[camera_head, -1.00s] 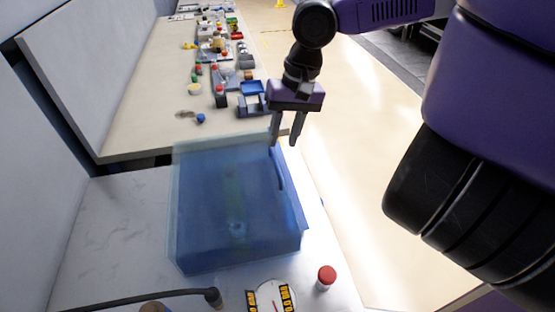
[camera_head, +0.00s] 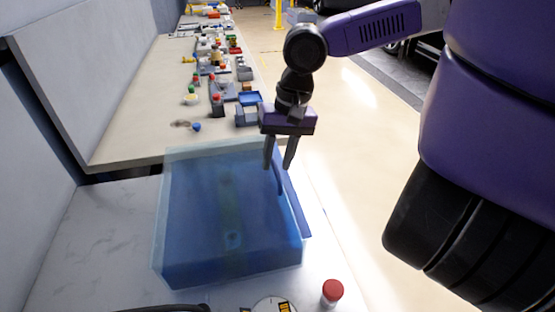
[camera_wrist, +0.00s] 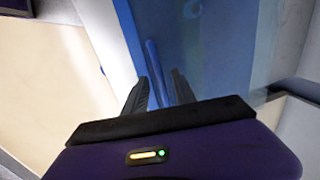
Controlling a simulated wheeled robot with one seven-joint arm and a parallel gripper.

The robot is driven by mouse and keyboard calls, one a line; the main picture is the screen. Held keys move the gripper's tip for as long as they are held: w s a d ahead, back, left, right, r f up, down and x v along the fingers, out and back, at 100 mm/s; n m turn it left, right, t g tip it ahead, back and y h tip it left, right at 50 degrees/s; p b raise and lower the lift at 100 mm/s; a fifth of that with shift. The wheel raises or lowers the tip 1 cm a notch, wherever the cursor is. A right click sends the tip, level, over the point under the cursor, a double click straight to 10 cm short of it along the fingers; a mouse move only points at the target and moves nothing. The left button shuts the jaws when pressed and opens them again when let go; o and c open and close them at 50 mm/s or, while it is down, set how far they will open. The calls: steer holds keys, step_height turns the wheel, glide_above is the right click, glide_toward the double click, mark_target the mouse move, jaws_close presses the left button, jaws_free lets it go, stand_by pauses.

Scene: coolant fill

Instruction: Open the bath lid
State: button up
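The bath (camera_head: 225,215) is a translucent blue box on the near counter, and its lid (camera_head: 200,165) looks closed over the top. A thin dark blue handle bar (camera_head: 280,180) runs along its right side; the handle also shows in the wrist view (camera_wrist: 156,72). My gripper (camera_head: 278,167) is open at the far end of that handle, pointing down. In the wrist view my gripper (camera_wrist: 158,90) has its two dark fingers apart, with the handle lying between them in the picture. I cannot tell whether either finger touches it.
A red-capped post (camera_head: 332,292) stands on the counter near the bath's front right corner. A dial (camera_head: 275,304) is at the bottom edge. A long bench (camera_head: 135,125) with several small items lies beyond the bath. Open floor (camera_head: 350,180) is to the right.

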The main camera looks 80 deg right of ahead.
jaws_close()
stand_by(1.3)
